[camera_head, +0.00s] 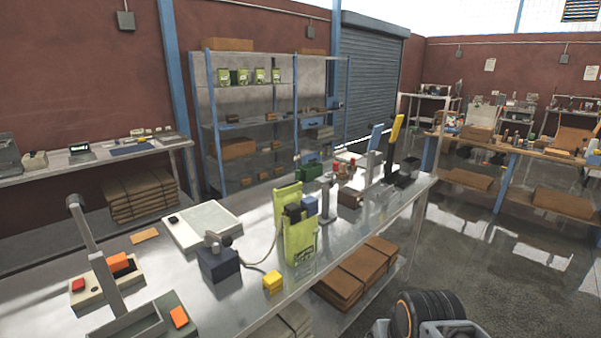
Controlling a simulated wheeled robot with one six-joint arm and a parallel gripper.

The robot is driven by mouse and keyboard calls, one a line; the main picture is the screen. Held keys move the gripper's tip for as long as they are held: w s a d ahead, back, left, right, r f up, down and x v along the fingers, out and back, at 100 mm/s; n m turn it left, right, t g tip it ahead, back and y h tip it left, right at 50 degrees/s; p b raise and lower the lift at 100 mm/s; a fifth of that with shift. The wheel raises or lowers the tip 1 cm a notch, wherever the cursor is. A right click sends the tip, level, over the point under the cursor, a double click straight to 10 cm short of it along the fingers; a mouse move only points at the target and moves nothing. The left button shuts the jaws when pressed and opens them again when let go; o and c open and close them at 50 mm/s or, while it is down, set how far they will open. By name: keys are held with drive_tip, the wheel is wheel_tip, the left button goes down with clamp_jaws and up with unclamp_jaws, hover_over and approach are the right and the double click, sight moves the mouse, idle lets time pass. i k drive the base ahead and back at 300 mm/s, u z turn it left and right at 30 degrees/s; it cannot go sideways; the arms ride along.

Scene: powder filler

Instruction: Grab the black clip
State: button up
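A second yellow-green bag (288,196) stands just behind. Black and grey parts of my arm show at the bottom right, well apart from the bags. My gripper's fingers are not visible.
Brown packs (357,272) lie on the lower shelf. The floor (500,290) at right is clear.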

sight(292, 209)
drive_tip(key=z, duration=0.1)
drive_tip(key=i, duration=0.95)
drive_tip(key=u, duration=1.65)
